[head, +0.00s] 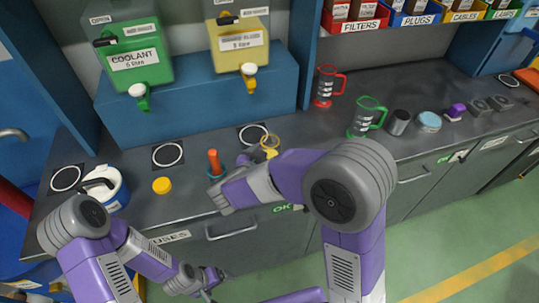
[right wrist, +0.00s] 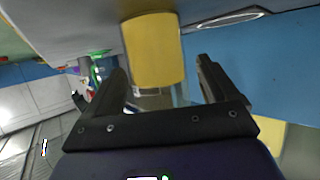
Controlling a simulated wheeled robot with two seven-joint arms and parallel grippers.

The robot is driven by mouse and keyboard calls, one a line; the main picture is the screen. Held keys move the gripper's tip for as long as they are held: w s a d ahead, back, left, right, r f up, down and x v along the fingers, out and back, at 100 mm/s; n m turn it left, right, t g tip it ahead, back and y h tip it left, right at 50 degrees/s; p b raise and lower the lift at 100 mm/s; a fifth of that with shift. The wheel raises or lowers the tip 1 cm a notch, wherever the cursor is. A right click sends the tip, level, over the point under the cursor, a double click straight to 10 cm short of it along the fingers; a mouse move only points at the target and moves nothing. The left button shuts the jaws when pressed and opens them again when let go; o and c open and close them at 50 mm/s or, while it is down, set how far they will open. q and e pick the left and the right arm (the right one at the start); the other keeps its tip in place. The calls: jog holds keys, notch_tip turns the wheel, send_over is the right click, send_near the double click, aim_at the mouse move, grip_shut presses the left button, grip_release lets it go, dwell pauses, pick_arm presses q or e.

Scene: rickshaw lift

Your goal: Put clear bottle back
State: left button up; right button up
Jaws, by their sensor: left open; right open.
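A clear bottle with yellow contents (right wrist: 153,50) stands on the counter in the right wrist view, which looks upside down. Its clear upper part shows below the yellow. In the head view the bottle (head: 270,142) shows only in part behind my right arm, by the blue stand. My right gripper (right wrist: 162,68) is open, with the bottle ahead between its fingers; I see no contact. In the head view its fingers are largely hidden. My left gripper (head: 210,284) is open and empty, low in front of the counter.
White rings mark the counter, one (head: 252,135) beside the bottle. The blue stand (head: 190,110) carries green and yellow tanks.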

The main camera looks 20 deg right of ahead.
jog(key=shift+r, duration=0.1)
jog(key=shift+r+p, duration=0.15)
jog(key=shift+p, duration=0.2)
jog(key=v, duration=1.2)
